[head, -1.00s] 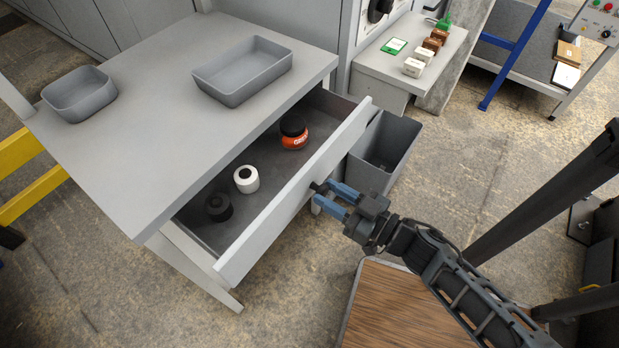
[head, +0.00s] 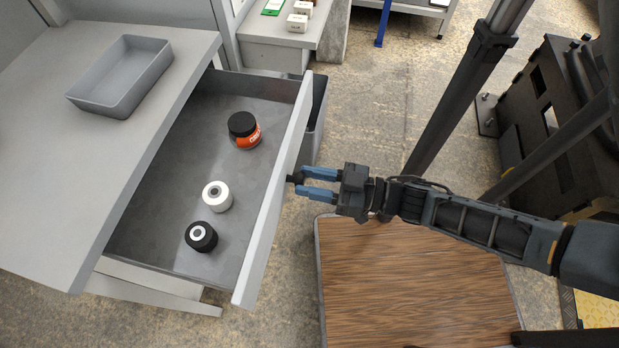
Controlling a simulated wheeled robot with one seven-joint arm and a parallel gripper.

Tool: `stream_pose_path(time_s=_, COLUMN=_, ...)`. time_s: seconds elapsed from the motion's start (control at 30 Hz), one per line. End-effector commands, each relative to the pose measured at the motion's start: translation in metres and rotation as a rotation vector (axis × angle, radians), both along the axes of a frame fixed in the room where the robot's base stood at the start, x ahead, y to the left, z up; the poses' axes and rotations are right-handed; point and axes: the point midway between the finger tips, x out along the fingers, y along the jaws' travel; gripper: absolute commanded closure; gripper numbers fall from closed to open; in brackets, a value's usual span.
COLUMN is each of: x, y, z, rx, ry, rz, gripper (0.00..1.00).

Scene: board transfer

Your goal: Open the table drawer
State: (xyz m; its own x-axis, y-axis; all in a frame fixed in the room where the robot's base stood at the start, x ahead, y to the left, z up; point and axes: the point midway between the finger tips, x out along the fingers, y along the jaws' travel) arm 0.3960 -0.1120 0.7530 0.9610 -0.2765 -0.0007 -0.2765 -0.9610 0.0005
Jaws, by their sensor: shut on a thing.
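The table drawer (head: 165,215) is pulled far out of the grey table (head: 60,190). Its front panel (head: 272,205) runs along the right side of the drawer. My gripper (head: 298,184), with blue fingers, is at the outer face of that panel, shut on the small dark drawer handle (head: 291,178). The fingers mostly hide the handle. Inside the drawer stand an orange jar with a black lid (head: 245,131), a white roll (head: 217,196) and a black roll (head: 201,237).
A grey tray (head: 122,78) sits on the tabletop. A grey bin (head: 317,120) stands behind the drawer's far end. A side bench (head: 275,28) holds small boxes. A wood-topped surface (head: 415,270) lies below my arm. Bare floor shows beyond it.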

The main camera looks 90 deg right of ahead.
Motion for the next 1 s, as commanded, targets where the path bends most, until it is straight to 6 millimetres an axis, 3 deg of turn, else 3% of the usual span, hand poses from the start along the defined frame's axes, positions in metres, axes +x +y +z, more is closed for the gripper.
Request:
stream_pose_path(time_s=0.07, x=0.0, y=-0.001, z=0.0, rx=0.0, ry=0.0, rz=-0.001, gripper=1.0)
stream_pose_path(time_s=0.1, x=0.0, y=-0.001, z=0.0, rx=0.0, ry=0.0, rz=-0.001, gripper=0.64)
stream_pose_path(time_s=0.33, x=0.0, y=0.0, z=0.0, rx=0.0, ry=0.0, rz=-0.001, gripper=0.41)
stream_pose_path(time_s=0.67, x=-0.004, y=0.001, z=-0.001, rx=0.001, ry=0.001, rz=0.0, gripper=0.4)
stream_pose_path(time_s=1.0, x=-0.053, y=0.016, z=-0.002, rx=0.003, ry=0.003, rz=0.001, gripper=0.4)
